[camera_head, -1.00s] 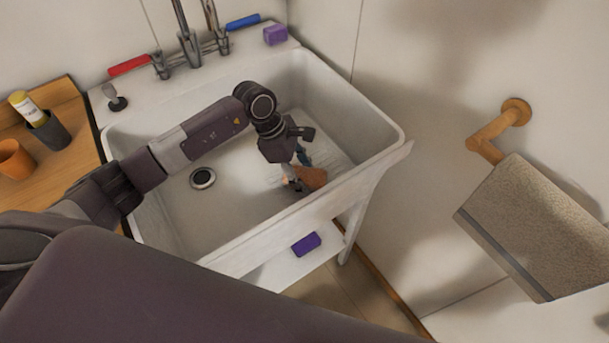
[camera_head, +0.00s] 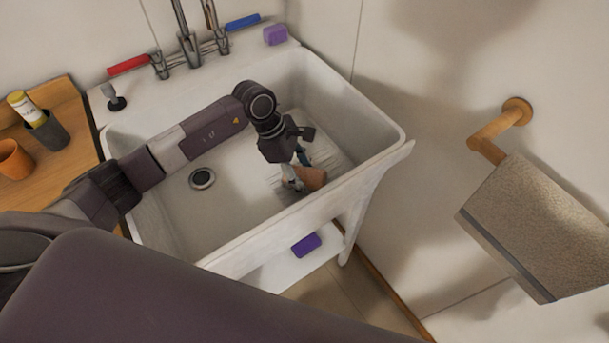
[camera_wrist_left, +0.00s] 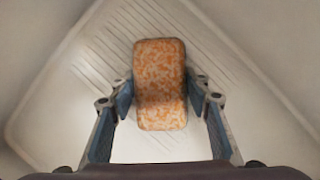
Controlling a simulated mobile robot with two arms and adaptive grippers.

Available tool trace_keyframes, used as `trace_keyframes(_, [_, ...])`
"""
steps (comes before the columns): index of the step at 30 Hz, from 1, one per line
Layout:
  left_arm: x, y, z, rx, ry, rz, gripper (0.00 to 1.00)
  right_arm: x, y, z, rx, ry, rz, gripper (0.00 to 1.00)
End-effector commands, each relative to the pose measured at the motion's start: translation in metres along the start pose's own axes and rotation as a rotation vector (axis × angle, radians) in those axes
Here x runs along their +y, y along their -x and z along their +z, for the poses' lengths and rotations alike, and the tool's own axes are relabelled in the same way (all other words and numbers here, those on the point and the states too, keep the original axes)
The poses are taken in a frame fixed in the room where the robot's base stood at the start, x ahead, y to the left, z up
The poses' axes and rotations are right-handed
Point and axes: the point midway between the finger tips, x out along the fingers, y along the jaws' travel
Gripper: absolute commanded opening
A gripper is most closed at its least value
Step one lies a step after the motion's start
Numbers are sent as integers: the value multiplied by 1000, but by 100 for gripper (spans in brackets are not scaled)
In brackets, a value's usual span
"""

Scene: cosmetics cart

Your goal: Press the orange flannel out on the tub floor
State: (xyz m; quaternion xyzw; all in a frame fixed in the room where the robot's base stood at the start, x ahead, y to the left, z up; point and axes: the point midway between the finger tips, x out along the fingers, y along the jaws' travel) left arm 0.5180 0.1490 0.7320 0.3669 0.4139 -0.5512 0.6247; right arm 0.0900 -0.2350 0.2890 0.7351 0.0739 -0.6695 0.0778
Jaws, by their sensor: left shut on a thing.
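The orange flannel (camera_wrist_left: 160,84) is a mottled orange and white rounded oblong in the left wrist view. It lies between the two blue-padded fingers of my left gripper (camera_wrist_left: 160,98), which is shut on it. In the head view my left gripper (camera_head: 300,176) points down inside the white tub (camera_head: 365,125), near its front right. The flannel (camera_head: 314,178) shows there as a brownish-orange patch beside the fingers. Ribbed lines of the tub floor show beneath it; whether it touches the floor I cannot tell. My right gripper is not in view.
A dark drain (camera_head: 203,178) is in the tub floor. Taps with a red lever (camera_head: 129,65) and a blue lever (camera_head: 243,22) stand behind. A purple block (camera_head: 275,35) sits on the back rim; another (camera_head: 306,244) lies on the shelf below. A towel (camera_head: 545,225) hangs right.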

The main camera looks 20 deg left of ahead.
Motion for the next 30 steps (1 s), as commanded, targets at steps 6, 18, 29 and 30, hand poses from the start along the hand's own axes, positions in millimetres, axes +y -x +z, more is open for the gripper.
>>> trace_keyframes(6, [-2,-3,-3,7,2,-6,25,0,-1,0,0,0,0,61])
trace_keyframes(18, [-2,-2,-3,6,3,-7,25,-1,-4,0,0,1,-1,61])
trace_keyframes(29, [-2,-2,-3,6,3,-6,25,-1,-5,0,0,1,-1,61])
trace_keyframes(30, [-2,-2,-3,6,3,-6,25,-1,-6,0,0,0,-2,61])
